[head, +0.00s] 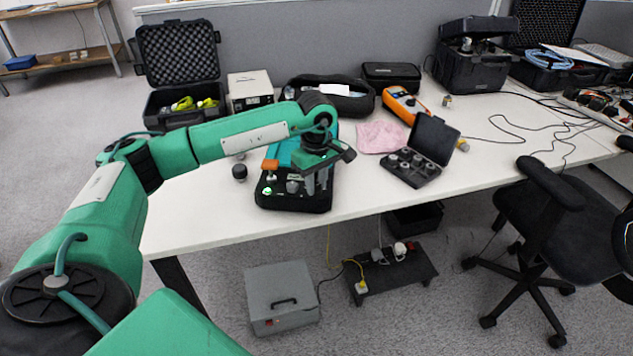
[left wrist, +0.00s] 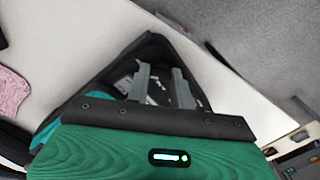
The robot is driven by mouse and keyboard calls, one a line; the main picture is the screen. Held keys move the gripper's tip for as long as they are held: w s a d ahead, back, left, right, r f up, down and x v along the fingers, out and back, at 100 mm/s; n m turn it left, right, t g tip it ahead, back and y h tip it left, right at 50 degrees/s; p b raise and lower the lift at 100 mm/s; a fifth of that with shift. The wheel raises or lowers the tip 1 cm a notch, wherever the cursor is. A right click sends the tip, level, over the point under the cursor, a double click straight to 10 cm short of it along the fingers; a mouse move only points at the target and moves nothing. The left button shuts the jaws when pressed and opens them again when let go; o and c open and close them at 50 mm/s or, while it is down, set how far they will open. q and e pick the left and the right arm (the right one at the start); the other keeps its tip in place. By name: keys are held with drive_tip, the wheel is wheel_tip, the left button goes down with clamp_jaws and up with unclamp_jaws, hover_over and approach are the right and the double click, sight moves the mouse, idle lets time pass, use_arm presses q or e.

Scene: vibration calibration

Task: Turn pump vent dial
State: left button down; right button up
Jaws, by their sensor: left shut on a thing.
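An open black soft case (head: 270,203) lies at the front edge of the white table, with a teal upper part and small metal fittings, a hand pump kit by its look. My left gripper (head: 317,188) points down into the right side of this case. Its two grey fingers are shut on a small part there, seemingly the pump vent dial, which the fingers hide. In the left wrist view the fingers (left wrist: 160,72) reach into the black case (left wrist: 152,42) with a narrow gap between them. My right gripper is not in view.
A small black box of fittings (head: 410,180) and a pink cloth (head: 380,136) lie to the right. Behind are an orange meter (head: 405,104), a white device (head: 250,90) and an open hard case (head: 180,60). The front right of the white table (head: 480,165) is clear.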

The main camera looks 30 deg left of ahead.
sight(317, 185)
use_arm(q)
drive_tip(key=c, duration=1.2)
unclamp_jaws()
wheel_tip(317, 185, up, 14)
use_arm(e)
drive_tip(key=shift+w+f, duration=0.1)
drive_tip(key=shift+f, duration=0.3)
use_arm(q)
drive_tip(key=shift+f, duration=0.1)
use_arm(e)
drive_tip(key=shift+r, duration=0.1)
